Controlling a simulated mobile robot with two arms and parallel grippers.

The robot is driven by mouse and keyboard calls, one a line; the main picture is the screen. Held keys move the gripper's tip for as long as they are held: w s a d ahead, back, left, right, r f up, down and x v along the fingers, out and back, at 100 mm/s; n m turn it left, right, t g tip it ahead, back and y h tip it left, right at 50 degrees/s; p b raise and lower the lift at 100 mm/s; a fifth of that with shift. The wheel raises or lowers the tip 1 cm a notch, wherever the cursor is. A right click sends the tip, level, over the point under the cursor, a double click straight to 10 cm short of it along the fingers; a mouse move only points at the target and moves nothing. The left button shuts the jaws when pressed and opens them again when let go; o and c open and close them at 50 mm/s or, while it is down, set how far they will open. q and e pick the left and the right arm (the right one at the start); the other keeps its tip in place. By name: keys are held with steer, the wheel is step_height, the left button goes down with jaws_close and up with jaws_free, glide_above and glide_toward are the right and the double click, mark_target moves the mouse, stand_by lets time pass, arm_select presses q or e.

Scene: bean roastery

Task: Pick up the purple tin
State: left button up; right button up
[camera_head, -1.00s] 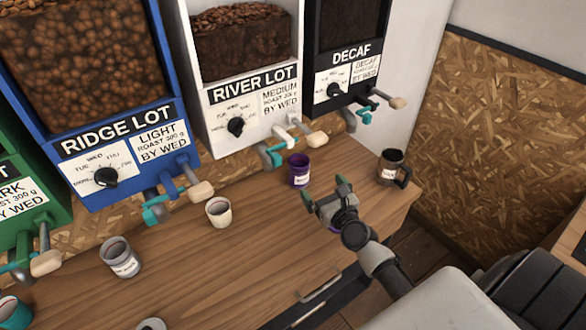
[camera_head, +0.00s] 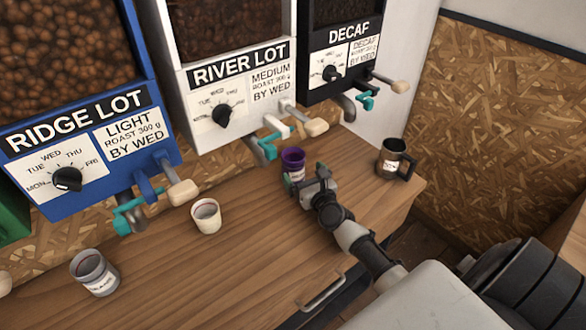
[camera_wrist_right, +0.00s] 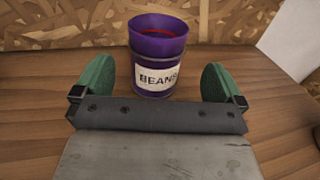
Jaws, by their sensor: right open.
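The purple tin (camera_head: 293,160) stands upright on the wooden counter below the gap between the River Lot and Decaf dispensers. In the right wrist view the purple tin (camera_wrist_right: 158,55) has a white "BEANS" label and a reddish inside. My right gripper (camera_head: 306,180) is open close to the tin in the head view. In the right wrist view its green fingertips (camera_wrist_right: 158,85) stand left and right of the tin with gaps on both sides, and the tin is between or just beyond them. My left gripper is not in view.
A dark mug (camera_head: 393,160) stands to the right near the counter's edge. A cream cup (camera_head: 206,216) and a grey labelled tin (camera_head: 94,273) stand to the left on the counter (camera_head: 235,265). Dispenser spouts and handles (camera_head: 283,130) overhang close behind the purple tin.

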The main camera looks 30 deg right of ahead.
mark_target(289, 156)
steer(key=shift+w+d, duration=0.2)
steer(key=shift+w, duration=2.85)
steer(key=shift+s+r, duration=0.1)
steer(key=c, duration=1)
steer(key=shift+r, duration=0.1)
steer(key=shift+c, duration=0.2)
